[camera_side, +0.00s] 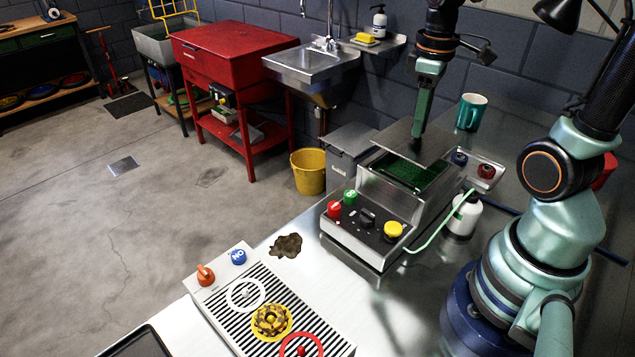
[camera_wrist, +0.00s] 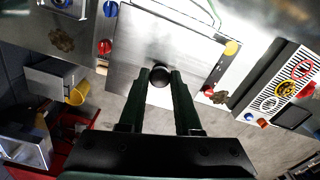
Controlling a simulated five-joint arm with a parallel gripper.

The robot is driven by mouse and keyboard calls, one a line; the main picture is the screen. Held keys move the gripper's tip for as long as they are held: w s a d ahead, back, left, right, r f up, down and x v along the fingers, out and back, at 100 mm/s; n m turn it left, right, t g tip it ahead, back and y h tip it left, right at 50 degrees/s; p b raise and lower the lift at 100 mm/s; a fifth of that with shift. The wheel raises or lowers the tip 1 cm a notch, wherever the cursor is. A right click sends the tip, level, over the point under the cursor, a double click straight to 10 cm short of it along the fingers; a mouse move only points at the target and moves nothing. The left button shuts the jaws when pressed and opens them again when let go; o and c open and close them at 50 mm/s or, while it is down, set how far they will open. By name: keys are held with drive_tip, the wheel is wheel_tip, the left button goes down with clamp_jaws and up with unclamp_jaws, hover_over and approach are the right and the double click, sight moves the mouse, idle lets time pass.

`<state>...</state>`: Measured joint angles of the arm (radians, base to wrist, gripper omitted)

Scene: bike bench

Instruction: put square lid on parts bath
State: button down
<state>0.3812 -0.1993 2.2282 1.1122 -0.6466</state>
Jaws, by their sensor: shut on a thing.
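My gripper (camera_side: 418,136) is shut on the dark round knob (camera_wrist: 160,75) of the square lid. The lid (camera_side: 394,140) is a flat steel plate, held roughly level over the back part of the parts bath. The parts bath (camera_side: 388,194) is a steel box, and its green inside shows in front of the lid. The lid looks raised above the rim and offset toward the back. In the wrist view my gripper (camera_wrist: 160,80) has its two dark green fingers on either side of the knob, and the lid (camera_wrist: 140,42) hides most of the bath.
A control panel with red, green and yellow buttons (camera_side: 393,231) fronts the bath. A teal mug (camera_side: 471,111) stands behind it, and a white bottle (camera_side: 464,216) with a green hose stands at its right. A striped tray (camera_side: 233,294) lies at the front. A brown stain (camera_side: 286,245) marks the bench.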

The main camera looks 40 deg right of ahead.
sight(417, 141)
drive_tip(key=shift+f, duration=2.5)
drive_tip(key=shift+f, duration=0.6)
drive_tip(key=c, duration=0.5)
unclamp_jaws()
wheel_tip(417, 141, up, 12)
drive_tip(key=shift+f, duration=0.1)
drive_tip(key=shift+a, duration=0.25)
drive_tip(key=shift+w+a+m+t, duration=0.2)
drive_tip(key=shift+a+m+t, duration=0.3)
drive_tip(key=shift+a+t, duration=0.85)
drive_tip(key=shift+w+a+m+t, duration=0.2)
drive_tip(key=shift+a+m+t, duration=0.3)
drive_tip(key=shift+a, duration=1.6)
drive_tip(key=shift+w+a+m+t, duration=0.2)
drive_tip(key=shift+a+m+t, duration=0.3)
drive_tip(key=shift+a+t, duration=0.85)
